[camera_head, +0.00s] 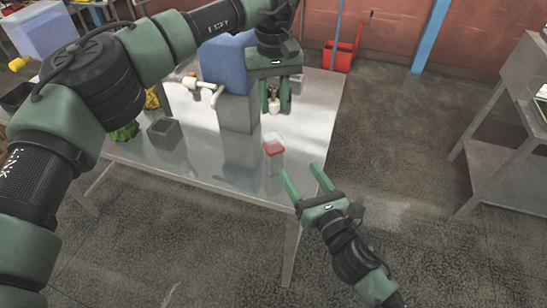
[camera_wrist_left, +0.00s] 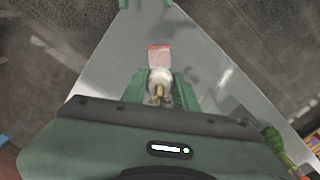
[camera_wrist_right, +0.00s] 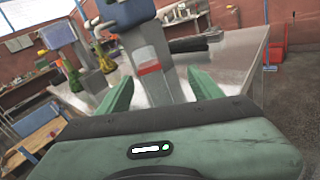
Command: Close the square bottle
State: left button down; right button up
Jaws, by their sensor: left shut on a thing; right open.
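The square bottle (camera_head: 273,147), clear with a red band, stands upright near the table's front right corner. It also shows in the left wrist view (camera_wrist_left: 159,54) and in the right wrist view (camera_wrist_right: 150,68). My left gripper (camera_head: 274,98) is shut on a small white and tan piece (camera_head: 274,106), behind and above the bottle in the head view. The piece also shows between the fingers in the left wrist view (camera_wrist_left: 159,83); its exact shape is unclear. My right gripper (camera_head: 303,172) is open and empty, off the table's front right corner, pointing toward the bottle.
A grey and blue machine (camera_head: 238,110) stands on the metal table (camera_head: 210,172) left of the bottle. An open grey box (camera_head: 164,133) and a green object (camera_head: 125,132) lie farther left. A red bucket (camera_head: 338,56) is on the floor behind. The tabletop around the bottle is clear.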

aim_at(277, 149)
jog(key=a+n, duration=0.1)
jog(key=n+y, duration=0.1)
jog(key=n, duration=0.1)
jog(key=shift+s+a+r, duration=0.15)
jog(key=shift+a, duration=0.2)
jog(key=x, duration=1.2)
jog(key=shift+a, duration=0.1)
jog(key=shift+c, duration=0.3)
grip_shut()
